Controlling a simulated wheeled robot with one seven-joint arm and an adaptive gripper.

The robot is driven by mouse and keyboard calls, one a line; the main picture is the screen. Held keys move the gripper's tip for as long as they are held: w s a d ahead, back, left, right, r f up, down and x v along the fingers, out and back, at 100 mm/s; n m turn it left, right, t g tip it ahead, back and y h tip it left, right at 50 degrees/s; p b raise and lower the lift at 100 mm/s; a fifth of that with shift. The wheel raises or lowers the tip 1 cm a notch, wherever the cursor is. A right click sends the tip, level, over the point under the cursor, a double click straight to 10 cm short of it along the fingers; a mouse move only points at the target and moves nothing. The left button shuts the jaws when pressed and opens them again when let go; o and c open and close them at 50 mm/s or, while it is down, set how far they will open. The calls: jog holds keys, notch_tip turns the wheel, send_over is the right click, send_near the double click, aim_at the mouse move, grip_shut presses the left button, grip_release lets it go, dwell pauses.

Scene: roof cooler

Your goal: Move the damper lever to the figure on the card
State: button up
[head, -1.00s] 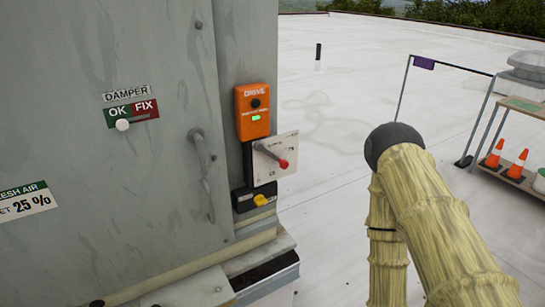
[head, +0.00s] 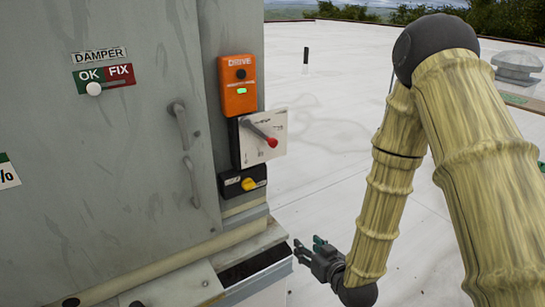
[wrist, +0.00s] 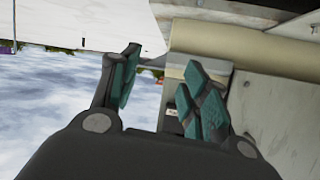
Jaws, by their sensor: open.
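The damper lever (head: 262,133) has a grey arm and a red knob. It slopes down to the right across a white scale plate (head: 275,124) on the cabinet's side; the plate's marks are too small to read. The card (head: 6,174) is cut off at the left edge, with only a "%" showing; a second ago it read "FRESH AIR SET 25 %". My gripper (head: 308,247) is open and empty, below and to the right of the lever, clear of it. In the wrist view my gripper (wrist: 163,80) shows its teal-padded fingers apart with nothing between.
An orange drive box (head: 238,86) with a green light sits above the plate. A black box with a yellow knob (head: 247,184) sits below. An OK/FIX damper indicator (head: 103,79) and door handles (head: 180,125) are on the cabinet. The roof right of the cabinet is open.

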jog(key=w+a+r+n+t+y+b, duration=0.25)
jog(key=w+r+t+b, duration=0.2)
jog(key=r, duration=0.85)
jog(key=t+y+b, duration=0.1)
jog(key=t+y, duration=0.1)
jog(key=y, duration=0.2)
send_near(275, 146)
jog(key=shift+n, duration=0.45)
jog(key=p+x, duration=0.2)
jog(key=x, duration=0.9)
jog(key=shift+r, duration=0.1)
grip_shut()
